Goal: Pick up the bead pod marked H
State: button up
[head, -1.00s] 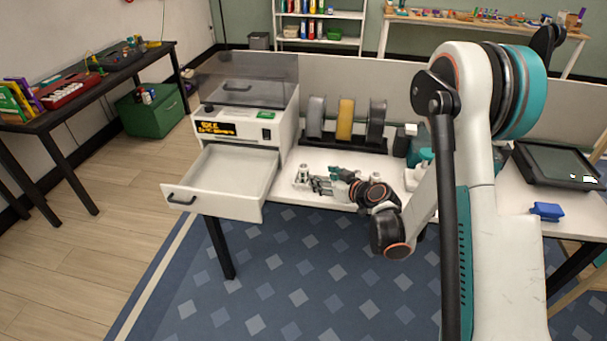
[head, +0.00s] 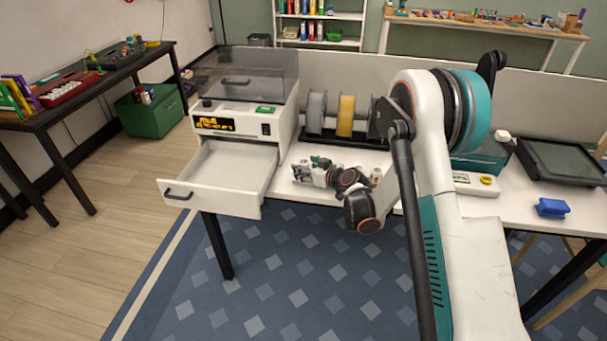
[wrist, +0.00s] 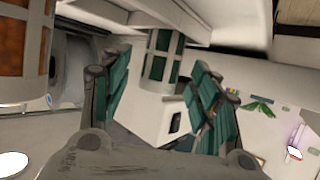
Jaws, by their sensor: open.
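My gripper (wrist: 160,75) is open in the wrist view, with a teal-padded finger on each side. A clear, white-caged bead pod with teal contents (wrist: 162,52) shows between and beyond the fingers; I see no gap closed on it. Another pod with orange-brown contents (wrist: 20,45) is at the upper left. I cannot read an H on either. In the head view my gripper (head: 304,170) is low over the white table, just right of the open drawer. A small pod (head: 376,175) stands to the right of my wrist. My gripper hides what is at its fingertips.
A white machine (head: 240,120) with an open, empty-looking drawer (head: 225,180) stands left of the gripper. A rack of filament spools (head: 345,115) is behind it. A dark tablet (head: 562,160) and a blue object (head: 552,207) lie at the right.

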jog(key=shift+x, duration=1.2)
jog(key=c, duration=1.2)
